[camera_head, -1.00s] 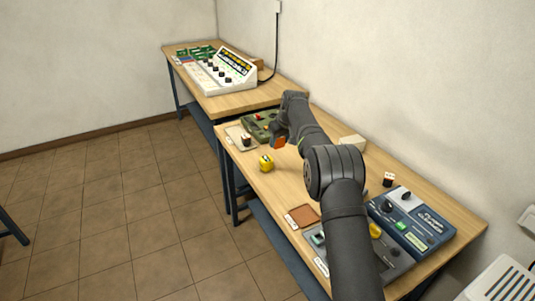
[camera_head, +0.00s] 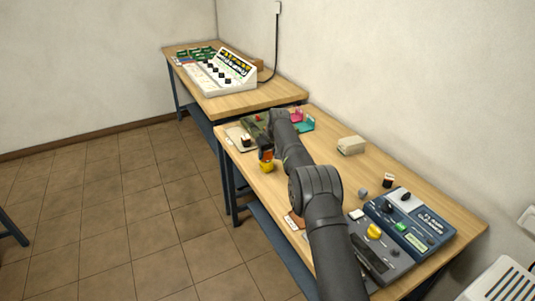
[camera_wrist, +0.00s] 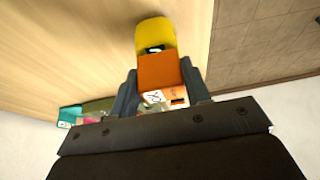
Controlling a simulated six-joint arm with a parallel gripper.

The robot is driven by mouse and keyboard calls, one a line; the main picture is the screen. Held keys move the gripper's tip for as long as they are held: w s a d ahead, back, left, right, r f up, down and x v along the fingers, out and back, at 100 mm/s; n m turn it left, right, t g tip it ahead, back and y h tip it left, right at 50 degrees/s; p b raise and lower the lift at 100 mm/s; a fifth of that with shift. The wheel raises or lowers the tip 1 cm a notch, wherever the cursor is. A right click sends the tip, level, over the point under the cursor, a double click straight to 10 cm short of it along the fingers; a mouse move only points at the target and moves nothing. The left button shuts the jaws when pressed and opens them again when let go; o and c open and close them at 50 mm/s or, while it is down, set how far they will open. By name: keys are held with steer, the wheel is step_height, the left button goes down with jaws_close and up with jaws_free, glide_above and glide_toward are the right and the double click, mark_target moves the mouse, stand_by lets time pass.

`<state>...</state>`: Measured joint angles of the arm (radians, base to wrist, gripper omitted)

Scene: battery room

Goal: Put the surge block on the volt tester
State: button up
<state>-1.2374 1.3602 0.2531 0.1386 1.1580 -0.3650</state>
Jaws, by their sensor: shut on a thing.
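My gripper (camera_wrist: 160,95) is shut on an orange block (camera_wrist: 158,72) with a white, black-marked label on its near end. In the head view the orange block (camera_head: 268,154) is close above or beside a yellow object (camera_head: 267,167) on the near bench. In the wrist view the yellow object (camera_wrist: 156,34) shows just beyond the block; I cannot tell whether they touch. No readable label names the surge block or the volt tester. A green device (camera_head: 256,131), partly hidden by my arm, and a blue device (camera_head: 418,228) stand on the same bench.
A teal and pink item (camera_head: 305,124), a cream box (camera_head: 351,145) and a small dark block (camera_head: 388,181) stand toward the wall. A grey panel with a yellow knob (camera_head: 374,231) is at the front.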

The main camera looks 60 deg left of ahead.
steer(key=shift+f, duration=0.1)
steer(key=o, duration=1)
steer(key=v, duration=1.2)
steer(key=shift+a, duration=0.1)
steer(key=x, duration=1.2)
